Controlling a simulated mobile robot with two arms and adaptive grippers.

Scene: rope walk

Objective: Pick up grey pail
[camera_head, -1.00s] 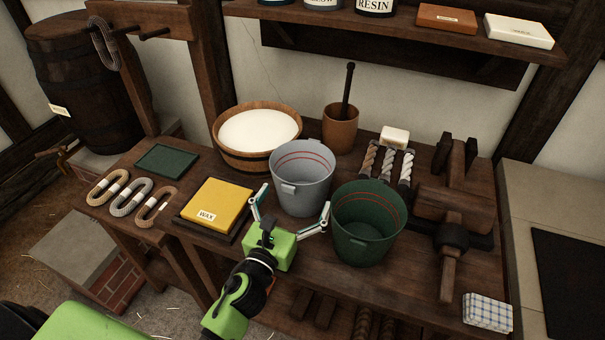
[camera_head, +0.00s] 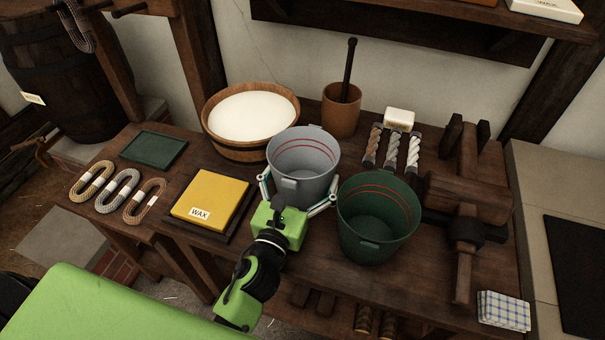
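The grey pail (camera_head: 303,160) stands upright on the wooden bench, with red lines inside its rim and a small lug on its near side. My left gripper (camera_head: 299,190) is at the pail's near side, its fingers spread to the left and right of the pail's lower body. The fingers look close to the walls; I cannot tell whether they touch. The tips are partly hidden by the pail. My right gripper is not in view.
A green pail (camera_head: 375,222) stands close on the right, near my right-hand finger. A yellow wax block (camera_head: 210,198) lies to the left. A wooden tub (camera_head: 250,152) of white stuff and a brown pot (camera_head: 342,118) stand behind. A wooden vise-like device (camera_head: 465,195) stands at right.

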